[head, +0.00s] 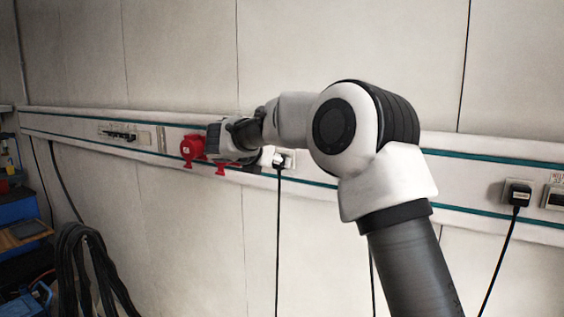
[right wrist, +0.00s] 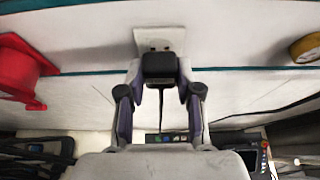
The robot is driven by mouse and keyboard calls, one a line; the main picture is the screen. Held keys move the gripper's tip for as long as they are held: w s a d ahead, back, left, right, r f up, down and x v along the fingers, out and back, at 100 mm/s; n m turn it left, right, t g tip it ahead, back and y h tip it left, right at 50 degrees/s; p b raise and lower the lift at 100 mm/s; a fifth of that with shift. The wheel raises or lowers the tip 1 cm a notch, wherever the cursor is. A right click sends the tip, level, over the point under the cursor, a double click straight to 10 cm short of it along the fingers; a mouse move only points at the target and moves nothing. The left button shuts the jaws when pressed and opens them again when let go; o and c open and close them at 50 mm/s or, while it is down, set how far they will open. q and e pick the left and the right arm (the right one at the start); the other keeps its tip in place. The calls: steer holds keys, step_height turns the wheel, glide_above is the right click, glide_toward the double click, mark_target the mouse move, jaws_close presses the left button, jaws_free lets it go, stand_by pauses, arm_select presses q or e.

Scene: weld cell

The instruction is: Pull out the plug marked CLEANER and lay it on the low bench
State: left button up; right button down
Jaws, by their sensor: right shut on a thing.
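My right gripper (head: 266,158) is up at the wall rail, partly hidden by my own arm. In the right wrist view the fingers of the gripper (right wrist: 160,78) are shut on both sides of a black plug (right wrist: 160,67). The plug (head: 279,161) also shows in the head view, with a black cable hanging straight down. It is at a pale socket plate (right wrist: 152,42). Part of the plate's face shows above the plug, and I cannot tell whether the plug is fully seated. No marking on it is readable. My left gripper and the low bench cannot be made out.
Red sockets (head: 192,149) sit left of the gripper on the rail. Another black plug (head: 519,194) with a hanging cable is far right on the rail. Coiled dark hoses (head: 88,262) hang at left, beside blue items (head: 18,212). A yellow round thing (right wrist: 306,47) is at right in the wrist view.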

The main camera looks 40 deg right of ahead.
mark_target(277, 168)
steer(key=shift+s+a, duration=0.2)
steer(key=shift+a, duration=0.5)
steer(key=shift+s+a, duration=0.2)
steer(key=shift+a, duration=0.45)
steer(key=shift+s+a, duration=0.2)
steer(key=shift+a, duration=0.5)
